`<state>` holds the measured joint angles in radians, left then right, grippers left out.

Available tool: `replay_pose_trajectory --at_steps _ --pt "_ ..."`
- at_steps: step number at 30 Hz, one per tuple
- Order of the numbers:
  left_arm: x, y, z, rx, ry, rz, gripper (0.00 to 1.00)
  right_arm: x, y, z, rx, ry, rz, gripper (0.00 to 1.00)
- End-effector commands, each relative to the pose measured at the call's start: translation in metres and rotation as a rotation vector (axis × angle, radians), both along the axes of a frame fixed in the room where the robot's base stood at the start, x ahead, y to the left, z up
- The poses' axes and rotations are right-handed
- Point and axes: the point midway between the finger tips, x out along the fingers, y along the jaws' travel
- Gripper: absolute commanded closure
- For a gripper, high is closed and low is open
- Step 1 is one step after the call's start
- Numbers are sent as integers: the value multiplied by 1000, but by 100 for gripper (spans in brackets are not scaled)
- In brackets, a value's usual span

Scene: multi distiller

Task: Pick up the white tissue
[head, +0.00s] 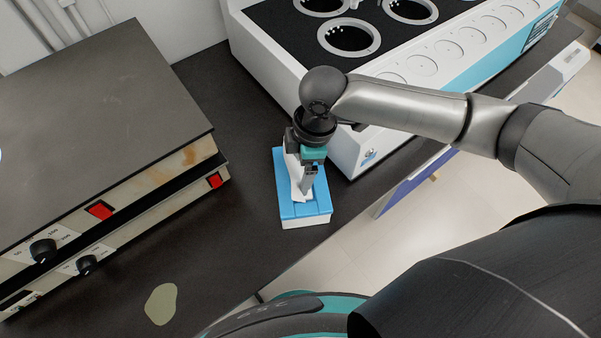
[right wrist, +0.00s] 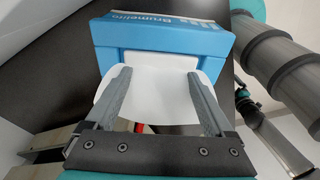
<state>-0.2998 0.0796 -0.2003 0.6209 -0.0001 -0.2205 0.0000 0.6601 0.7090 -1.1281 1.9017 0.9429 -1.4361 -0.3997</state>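The white tissue (head: 294,166) stands up out of the blue and white tissue box (head: 287,207) on the dark counter. In the right wrist view the tissue (right wrist: 158,98) comes out of the slot of the blue box (right wrist: 165,38), and its sides spread out past both fingers. My right gripper (head: 308,189) points down over the box, right at the tissue. In the right wrist view its two fingers (right wrist: 159,74) are wide apart, with the tissue across the gap between them. Whether either finger touches the tissue I cannot tell. My left gripper is out of view.
A hot-plate-like unit (head: 100,120) with dials and red switches stands left of the box. A large white device with round wells (head: 350,38) stands behind and to the right. A pale green patch (head: 161,304) lies on the bare counter (head: 215,260) in front. The counter's edge is close by.

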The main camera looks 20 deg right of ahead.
Motion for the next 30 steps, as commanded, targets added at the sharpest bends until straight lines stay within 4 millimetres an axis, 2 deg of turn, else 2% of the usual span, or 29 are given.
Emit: replay_pose_trajectory --at_steps 2,12,23,26,30 --pt "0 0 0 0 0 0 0 0 0 0 0 0 0 27" --pt "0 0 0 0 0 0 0 0 0 0 0 0 0 65" --pt "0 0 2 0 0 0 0 0 0 6 0 -1 0 65" --pt "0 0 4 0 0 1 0 1 0 16 1 -1 0 65" --pt "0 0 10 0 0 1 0 1 0 40 1 -4 -1 65"
